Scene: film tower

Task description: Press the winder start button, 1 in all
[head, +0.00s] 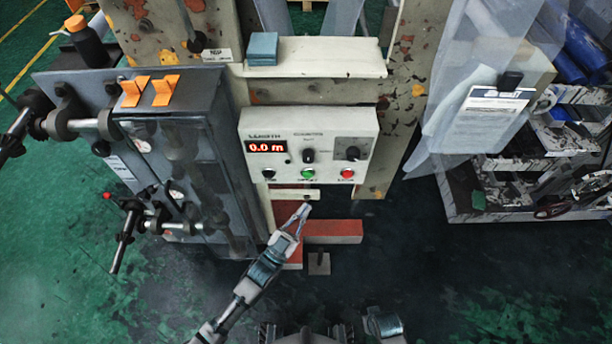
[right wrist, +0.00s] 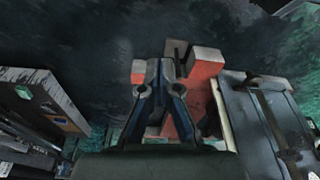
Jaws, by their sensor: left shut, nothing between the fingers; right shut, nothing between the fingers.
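The pale control panel (head: 355,122) faces me in the middle of the head view, with a red display reading 0.0 m. Along its lower edge are a black button, a green button (head: 308,173), likely the winder start button, and a red button (head: 347,173). The small labels are too blurred to read. My left gripper (head: 303,208) is shut and empty, its tips below the green button in the picture and apart from it. My right gripper (right wrist: 160,68) is shut and empty in the right wrist view, over red blocks and dark floor, away from the panel.
A grey cabinet (head: 215,150) with orange switches and protruding black handles stands left of the panel. A pale shelf (head: 330,62) with a blue block (head: 263,48) is above it. Red beams (head: 333,231) lie below. Plastic sheeting and a rack are at right. The dark floor in front is open.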

